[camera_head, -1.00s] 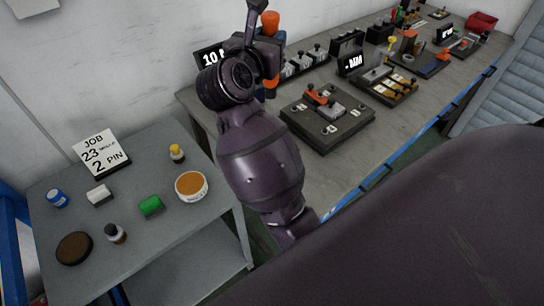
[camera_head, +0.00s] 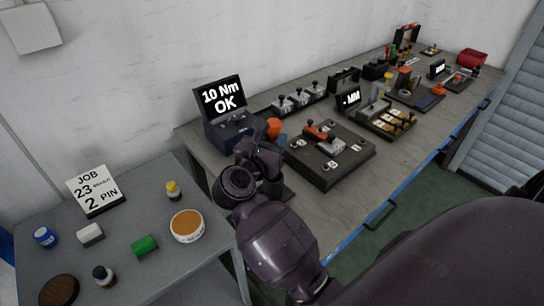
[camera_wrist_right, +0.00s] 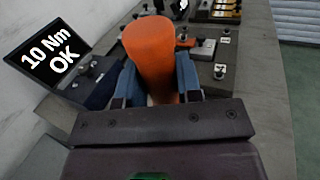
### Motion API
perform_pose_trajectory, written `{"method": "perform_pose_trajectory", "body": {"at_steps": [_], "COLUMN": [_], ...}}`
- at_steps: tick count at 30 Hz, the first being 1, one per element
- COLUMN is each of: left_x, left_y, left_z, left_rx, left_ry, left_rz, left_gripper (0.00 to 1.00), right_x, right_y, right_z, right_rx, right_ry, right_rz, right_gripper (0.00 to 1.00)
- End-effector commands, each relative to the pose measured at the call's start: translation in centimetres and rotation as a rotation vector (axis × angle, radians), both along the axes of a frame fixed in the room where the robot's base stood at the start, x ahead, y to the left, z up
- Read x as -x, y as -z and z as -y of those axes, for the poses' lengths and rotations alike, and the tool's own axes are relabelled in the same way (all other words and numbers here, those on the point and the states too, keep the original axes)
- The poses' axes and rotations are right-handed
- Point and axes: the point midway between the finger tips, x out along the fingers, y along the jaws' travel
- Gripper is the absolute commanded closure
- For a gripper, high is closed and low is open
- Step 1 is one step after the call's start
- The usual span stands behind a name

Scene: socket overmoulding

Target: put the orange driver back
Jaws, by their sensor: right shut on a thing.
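The orange driver (camera_head: 274,127) is upright beside the torque unit with its "10 Nm OK" screen (camera_head: 222,97), at the left end of the long bench. My right gripper (camera_head: 265,147) is shut around the driver. In the right wrist view, the orange driver (camera_wrist_right: 151,50) stands between the blue finger pads of my right gripper (camera_wrist_right: 157,80). The screen (camera_wrist_right: 48,55) is left of it there. The driver's lower end is hidden by my gripper, so I cannot tell whether it touches a holder or the bench. My left gripper is not in view.
A dark fixture plate (camera_head: 330,165) with an orange-handled clamp lies right of my gripper. A row of grey clamps (camera_head: 298,98) stands behind. A separate grey table (camera_head: 125,205) at left carries small bottles, a job sign (camera_head: 93,190) and a round tub (camera_head: 187,226).

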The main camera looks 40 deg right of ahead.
Motion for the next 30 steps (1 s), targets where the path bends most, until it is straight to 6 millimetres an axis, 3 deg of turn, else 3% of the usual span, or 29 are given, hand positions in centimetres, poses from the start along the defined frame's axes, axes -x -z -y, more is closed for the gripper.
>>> {"method": "perform_pose_trajectory", "body": {"at_steps": [5, 14, 29, 30], "left_x": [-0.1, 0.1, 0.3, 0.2], "left_y": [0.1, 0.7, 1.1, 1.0], "left_z": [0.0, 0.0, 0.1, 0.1], "left_rx": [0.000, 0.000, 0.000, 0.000], "left_ry": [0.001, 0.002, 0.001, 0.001], "left_rz": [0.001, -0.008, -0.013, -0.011], "left_gripper": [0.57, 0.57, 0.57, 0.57], "right_x": [0.0, 0.0, 0.0, 0.0], "right_y": [1.0, 4.6, 5.3, 5.3], "right_z": [0.0, 0.0, 0.0, 0.0], "right_rx": [0.002, 0.002, 0.000, 0.000], "right_ry": [-0.001, 0.000, 0.000, 0.000], "right_rz": [0.001, 0.000, 0.002, 0.001], "right_gripper": [1.00, 1.00, 1.00, 0.63]}}
